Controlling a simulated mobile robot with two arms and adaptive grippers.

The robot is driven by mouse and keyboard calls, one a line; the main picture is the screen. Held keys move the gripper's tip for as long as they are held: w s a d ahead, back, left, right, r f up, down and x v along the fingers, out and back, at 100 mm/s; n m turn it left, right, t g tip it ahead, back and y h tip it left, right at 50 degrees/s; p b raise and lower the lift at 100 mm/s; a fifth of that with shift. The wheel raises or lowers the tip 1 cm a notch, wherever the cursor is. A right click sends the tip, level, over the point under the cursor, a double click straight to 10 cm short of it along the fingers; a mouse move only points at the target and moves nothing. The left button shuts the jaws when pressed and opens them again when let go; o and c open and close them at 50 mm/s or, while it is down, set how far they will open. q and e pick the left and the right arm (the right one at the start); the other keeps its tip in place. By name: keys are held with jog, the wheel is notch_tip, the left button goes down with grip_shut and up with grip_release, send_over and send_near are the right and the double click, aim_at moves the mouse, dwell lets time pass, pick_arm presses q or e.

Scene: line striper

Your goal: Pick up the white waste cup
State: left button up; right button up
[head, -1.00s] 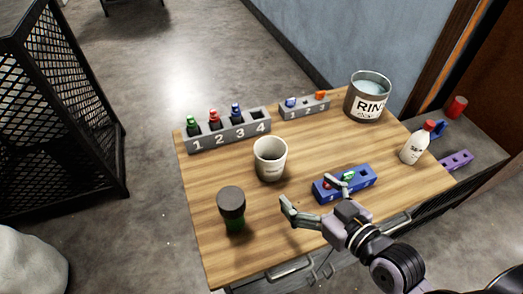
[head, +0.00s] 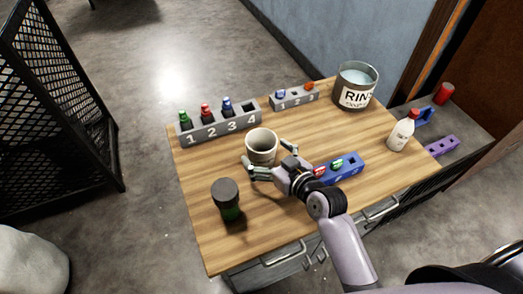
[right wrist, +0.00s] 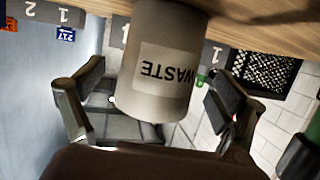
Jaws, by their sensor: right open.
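The white waste cup (head: 262,146) stands upright on the wooden table in the head view. In the right wrist view the cup (right wrist: 163,60) appears upside down with its "WASTE" label, lying between the two fingers. My right gripper (head: 269,160) is open, with one finger at the cup's near left side and the other at its right. The right wrist view shows both fingers of the gripper (right wrist: 160,95) spread, with gaps on both sides of the cup. My left gripper is not in view.
A grey numbered rack (head: 219,122) with several bottles stands behind the cup. A dark green-based jar (head: 227,199) stands at the front left. A blue rack (head: 346,168) lies right of the gripper. The RINSE bucket (head: 355,88), a small grey rack (head: 294,96) and a white bottle (head: 402,131) are farther right.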

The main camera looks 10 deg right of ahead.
jog(key=shift+x, duration=1.4)
jog(key=shift+c, duration=0.2)
jog(key=c, duration=1.2)
